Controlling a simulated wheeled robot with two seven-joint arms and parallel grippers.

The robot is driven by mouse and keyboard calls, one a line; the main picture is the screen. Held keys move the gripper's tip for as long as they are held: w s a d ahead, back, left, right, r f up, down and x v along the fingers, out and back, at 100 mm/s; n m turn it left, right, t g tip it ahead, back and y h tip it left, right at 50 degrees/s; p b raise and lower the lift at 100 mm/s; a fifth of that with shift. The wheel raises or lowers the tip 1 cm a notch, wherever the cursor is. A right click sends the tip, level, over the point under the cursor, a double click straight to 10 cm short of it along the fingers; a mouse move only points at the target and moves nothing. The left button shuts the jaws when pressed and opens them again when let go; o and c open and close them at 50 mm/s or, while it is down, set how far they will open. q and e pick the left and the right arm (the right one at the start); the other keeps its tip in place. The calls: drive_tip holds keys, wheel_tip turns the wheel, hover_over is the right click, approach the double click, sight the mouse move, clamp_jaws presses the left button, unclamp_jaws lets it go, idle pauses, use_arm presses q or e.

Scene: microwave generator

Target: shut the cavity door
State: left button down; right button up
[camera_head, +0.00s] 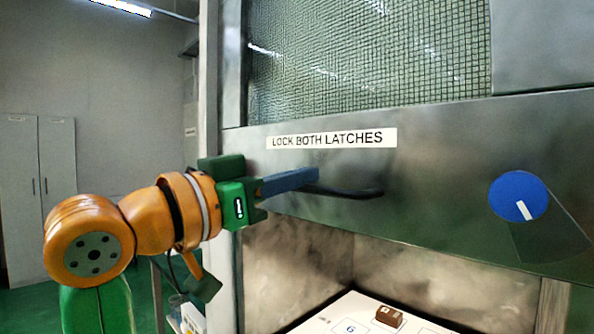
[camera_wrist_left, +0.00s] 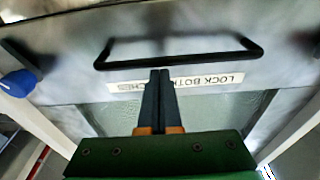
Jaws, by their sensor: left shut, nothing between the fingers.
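The cavity door (camera_head: 440,150) is a grey metal panel with a mesh window, raised above an open cavity (camera_head: 300,265). A black bar handle (camera_head: 350,192) crosses its lower part, under the "LOCK BOTH LATCHES" label (camera_head: 332,139). My left gripper (camera_head: 317,175) is shut and empty, its fingers pointing right in front of the handle's left part. In the left wrist view, the fingertips (camera_wrist_left: 160,73) lie close to the handle bar (camera_wrist_left: 210,58); contact cannot be told. My right gripper is not in view.
A blue knob (camera_head: 518,196) with a white mark sits at the door's right. Inside the cavity, a white numbered floor (camera_head: 350,312) holds a small brown block (camera_head: 389,316). Pale cabinets (camera_head: 38,190) stand far left, beyond green floor.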

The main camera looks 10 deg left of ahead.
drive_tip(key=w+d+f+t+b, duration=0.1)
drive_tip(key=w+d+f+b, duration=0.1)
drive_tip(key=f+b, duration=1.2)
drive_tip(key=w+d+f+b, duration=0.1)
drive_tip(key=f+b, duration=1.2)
drive_tip(key=b, duration=0.1)
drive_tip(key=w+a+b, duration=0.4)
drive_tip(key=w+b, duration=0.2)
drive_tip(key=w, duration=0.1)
use_arm(q)
wheel_tip(320, 180, down, 50)
drive_tip(key=b, duration=0.3)
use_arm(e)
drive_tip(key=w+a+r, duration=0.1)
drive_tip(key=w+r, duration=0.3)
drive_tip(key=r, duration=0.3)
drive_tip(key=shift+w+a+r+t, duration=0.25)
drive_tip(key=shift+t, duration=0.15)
use_arm(q)
drive_tip(key=shift+r, duration=0.1)
